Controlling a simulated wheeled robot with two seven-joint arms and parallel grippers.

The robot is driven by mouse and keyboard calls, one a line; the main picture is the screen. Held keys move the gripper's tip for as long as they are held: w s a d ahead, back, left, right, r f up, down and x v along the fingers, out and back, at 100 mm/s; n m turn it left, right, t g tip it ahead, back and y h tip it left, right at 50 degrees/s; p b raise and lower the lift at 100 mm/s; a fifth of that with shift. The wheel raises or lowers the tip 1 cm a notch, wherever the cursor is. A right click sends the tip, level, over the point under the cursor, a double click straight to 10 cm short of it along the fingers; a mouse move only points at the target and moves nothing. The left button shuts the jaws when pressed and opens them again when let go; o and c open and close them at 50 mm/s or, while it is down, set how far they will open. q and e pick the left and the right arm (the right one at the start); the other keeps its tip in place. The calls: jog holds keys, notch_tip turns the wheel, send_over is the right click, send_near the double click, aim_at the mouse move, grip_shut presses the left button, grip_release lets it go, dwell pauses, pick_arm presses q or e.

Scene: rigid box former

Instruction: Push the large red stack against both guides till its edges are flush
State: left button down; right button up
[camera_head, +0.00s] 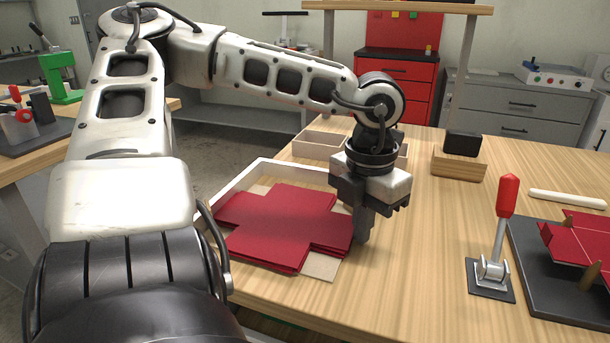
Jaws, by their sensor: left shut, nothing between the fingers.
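The large red stack (280,222) is a pile of cross-shaped red sheets lying flat on a pale board (322,266) on the wooden table. White raised guides (245,177) run along its far and left sides. The stack's lower edges look slightly fanned. My left gripper (361,238) points down at the stack's right arm, its fingers shut and empty. The fingertips are beside that right edge, touching or very close; I cannot tell which. My right gripper is not in view.
A red-handled toggle clamp (494,245) and a dark plate (565,270) with a red folded piece (580,240) stand at the right. A wooden tray (318,145) and a block holder (458,165) are behind. The table between gripper and clamp is clear.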

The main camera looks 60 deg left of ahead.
pick_arm(q)
notch_tip(320, 180, up, 9)
jog(key=p, duration=0.4)
jog(key=shift+w+d+p, duration=0.3)
jog(key=shift+w+d, duration=0.05)
jog(key=shift+d, duration=0.1)
jog(key=shift+s+f, duration=0.1)
